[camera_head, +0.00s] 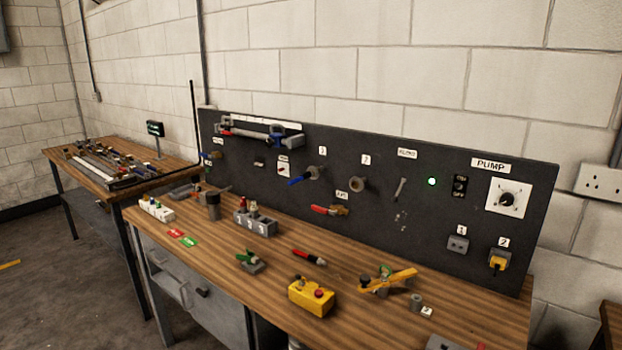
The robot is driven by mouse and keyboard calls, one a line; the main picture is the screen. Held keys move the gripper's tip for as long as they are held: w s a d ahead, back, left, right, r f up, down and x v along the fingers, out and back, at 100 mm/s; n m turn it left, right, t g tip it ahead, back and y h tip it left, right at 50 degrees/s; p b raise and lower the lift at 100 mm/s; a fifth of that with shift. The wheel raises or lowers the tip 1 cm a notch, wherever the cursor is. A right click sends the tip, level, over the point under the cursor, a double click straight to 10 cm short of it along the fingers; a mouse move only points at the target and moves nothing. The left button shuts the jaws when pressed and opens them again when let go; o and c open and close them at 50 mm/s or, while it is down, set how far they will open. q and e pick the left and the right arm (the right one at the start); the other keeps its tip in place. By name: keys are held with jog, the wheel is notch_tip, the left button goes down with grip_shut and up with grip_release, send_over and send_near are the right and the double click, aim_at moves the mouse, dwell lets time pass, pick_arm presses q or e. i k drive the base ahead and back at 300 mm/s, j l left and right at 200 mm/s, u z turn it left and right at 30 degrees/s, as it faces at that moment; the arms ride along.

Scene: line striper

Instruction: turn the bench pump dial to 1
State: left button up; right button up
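The pump dial (507,199) is a dark round knob on a white square plate, at the right end of the black panel (375,225) behind the bench. A white "PUMP" label (490,165) sits above it. The marks around the dial are too small to read, so I cannot tell its setting. Neither of my grippers shows in the head view.
A black switch (460,186) and a lit green lamp (432,181) are left of the dial. Sockets sit below, one with a yellow plug (498,262). The wooden bench (240,290) holds a yellow control box (311,297), a yellow-handled tool (390,280) and several small parts.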

aim_at(507, 200)
jog(key=l+z, duration=0.45)
jog(key=i+l+z, duration=0.15)
jog(key=l+z, duration=0.15)
jog(key=z, duration=0.2)
jog(key=i+l+z, duration=0.15)
jog(key=l+z, duration=0.3)
jog(key=j, duration=0.1)
